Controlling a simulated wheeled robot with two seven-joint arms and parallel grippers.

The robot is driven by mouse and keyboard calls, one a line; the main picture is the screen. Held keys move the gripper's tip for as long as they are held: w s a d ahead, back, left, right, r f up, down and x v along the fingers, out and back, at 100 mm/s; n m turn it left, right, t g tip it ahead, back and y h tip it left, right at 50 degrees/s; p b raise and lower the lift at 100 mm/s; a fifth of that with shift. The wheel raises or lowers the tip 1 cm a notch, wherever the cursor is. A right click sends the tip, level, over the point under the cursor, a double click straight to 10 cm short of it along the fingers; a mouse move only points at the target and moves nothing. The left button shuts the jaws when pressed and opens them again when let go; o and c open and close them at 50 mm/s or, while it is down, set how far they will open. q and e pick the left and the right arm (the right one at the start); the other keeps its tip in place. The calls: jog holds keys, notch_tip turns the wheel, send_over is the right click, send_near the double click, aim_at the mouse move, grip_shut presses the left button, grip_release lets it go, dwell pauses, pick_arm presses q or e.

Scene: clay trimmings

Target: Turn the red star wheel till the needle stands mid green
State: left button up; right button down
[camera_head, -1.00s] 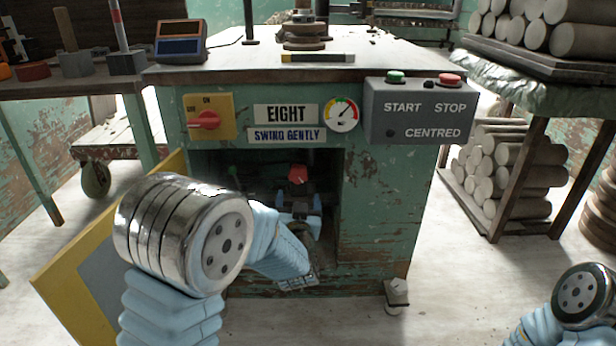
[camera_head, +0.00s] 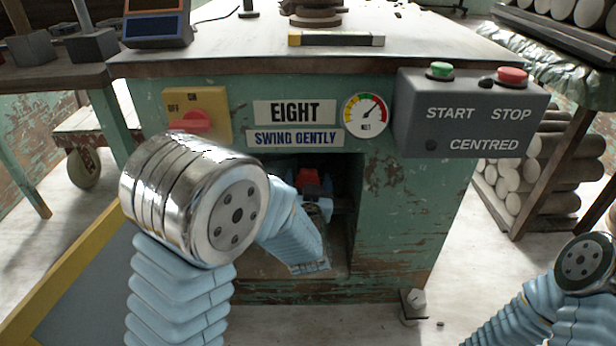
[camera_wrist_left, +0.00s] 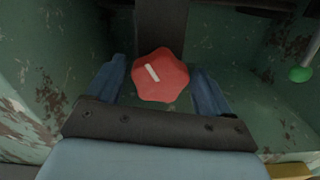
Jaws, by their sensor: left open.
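The red star wheel (camera_head: 308,182) sits inside the open bay of the green machine. In the left wrist view the wheel (camera_wrist_left: 160,76) has a white bar mark, tilted, and stands between the two blue fingers of my left gripper (camera_wrist_left: 160,86). The jaws are open, with a gap showing on each side of the wheel. In the head view my left gripper (camera_head: 311,196) reaches into the bay, partly hidden by its arm. The round gauge (camera_head: 365,115) on the machine front has a coloured band; its needle points up and right. My right gripper is out of frame.
A yellow-edged door (camera_head: 62,268) hangs open at the left of the bay. A red rotary switch (camera_head: 197,121) and a grey START/STOP box (camera_head: 470,112) are on the front. A green knob (camera_wrist_left: 300,74) shows at the right in the left wrist view.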

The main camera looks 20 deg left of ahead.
pick_arm(q)
jog(key=c, duration=1)
jog(key=shift+f+n+b, duration=0.1)
jog(key=shift+n+b, duration=0.55)
jog(key=shift+n, duration=0.25)
jog(key=shift+c, duration=0.2)
jog(key=shift+n, duration=0.7)
jog(key=n, duration=0.4)
jog(key=shift+n, duration=2.2)
